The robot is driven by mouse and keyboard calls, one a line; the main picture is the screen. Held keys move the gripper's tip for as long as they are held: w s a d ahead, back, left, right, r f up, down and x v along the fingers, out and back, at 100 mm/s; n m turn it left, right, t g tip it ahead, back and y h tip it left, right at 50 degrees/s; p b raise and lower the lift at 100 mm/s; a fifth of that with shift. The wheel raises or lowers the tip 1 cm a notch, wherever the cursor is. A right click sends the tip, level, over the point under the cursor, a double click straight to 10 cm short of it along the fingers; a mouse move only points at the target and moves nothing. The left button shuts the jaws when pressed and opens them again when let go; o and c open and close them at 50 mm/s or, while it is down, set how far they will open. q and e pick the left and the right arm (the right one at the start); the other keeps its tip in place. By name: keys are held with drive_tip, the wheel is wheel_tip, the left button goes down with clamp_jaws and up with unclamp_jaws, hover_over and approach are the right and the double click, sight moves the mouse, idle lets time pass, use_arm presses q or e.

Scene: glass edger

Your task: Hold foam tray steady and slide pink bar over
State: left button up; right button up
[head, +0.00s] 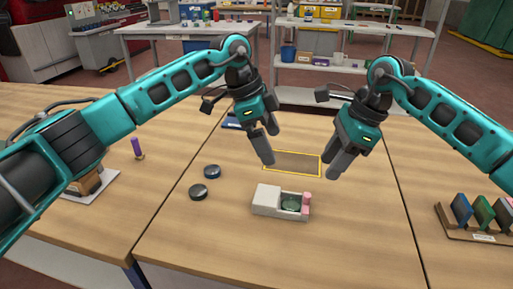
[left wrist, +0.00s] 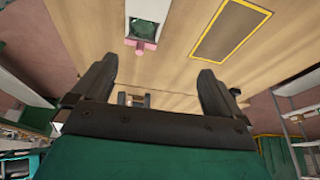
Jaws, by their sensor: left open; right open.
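The light foam tray (head: 268,199) lies on the table in front of me, with a dark green round piece (head: 291,205) in its open right part. The pink bar (head: 305,204) stands at the tray's right end. In the left wrist view the pink bar (left wrist: 145,46) shows at the end of the tray (left wrist: 147,8), which is cut off by the top edge. My left gripper (head: 268,148) is open and empty, above the table behind the tray. My right gripper (head: 341,164) is above the table, behind and to the right of the tray, open and empty.
A yellow-outlined rectangle (head: 292,163) lies on the table behind the tray. Two dark round pucks (head: 198,192) (head: 212,172) lie left of the tray. A rack with coloured plates (head: 480,220) stands at the right, and a purple-topped item (head: 137,148) at the left. The table front is clear.

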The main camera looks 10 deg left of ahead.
sight(256, 193)
use_arm(q)
drive_tip(key=f+y, duration=0.1)
drive_tip(key=f, duration=0.3)
drive_tip(key=s+a+f+y, duration=0.1)
drive_tip(key=f+y, duration=0.1)
drive_tip(key=f, duration=0.3)
drive_tip(key=s+a+f+y, duration=0.1)
drive_tip(key=f, duration=0.4)
drive_tip(key=shift+s+f+m+g, duration=0.2)
drive_tip(key=shift+s+m+g, duration=0.1)
drive_tip(key=shift+m, duration=0.1)
drive_tip(key=shift+c, duration=0.3)
